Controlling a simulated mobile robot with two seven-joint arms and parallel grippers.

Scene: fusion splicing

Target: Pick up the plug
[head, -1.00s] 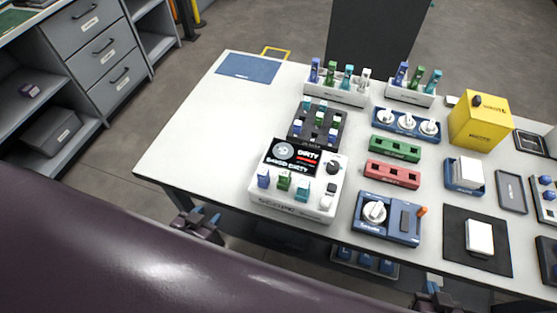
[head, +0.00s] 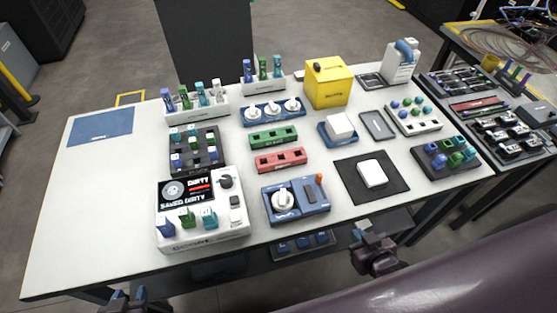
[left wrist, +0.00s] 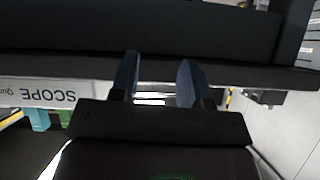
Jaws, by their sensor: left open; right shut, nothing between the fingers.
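Several blue, green, teal and white plugs are in view, and I cannot tell which one the task means. Some stand in a white rack (head: 197,112) at the back left, others in a second white rack (head: 264,87). More sit in a dark block (head: 193,151) and along the front of the white scope box (head: 202,232). My left gripper (head: 128,301) is at the bottom left, in front of the table; in the left wrist view its two fingers (left wrist: 158,82) are apart and empty, below the scope's edge. My right gripper (head: 376,252) is shut and empty before the table's front edge.
The white table (head: 80,213) has free room at left. A blue device with a dial (head: 296,203), a black mat (head: 397,187) with a white block, and a yellow box (head: 327,86) stand on it. Another table (head: 450,40) with trays stands at right.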

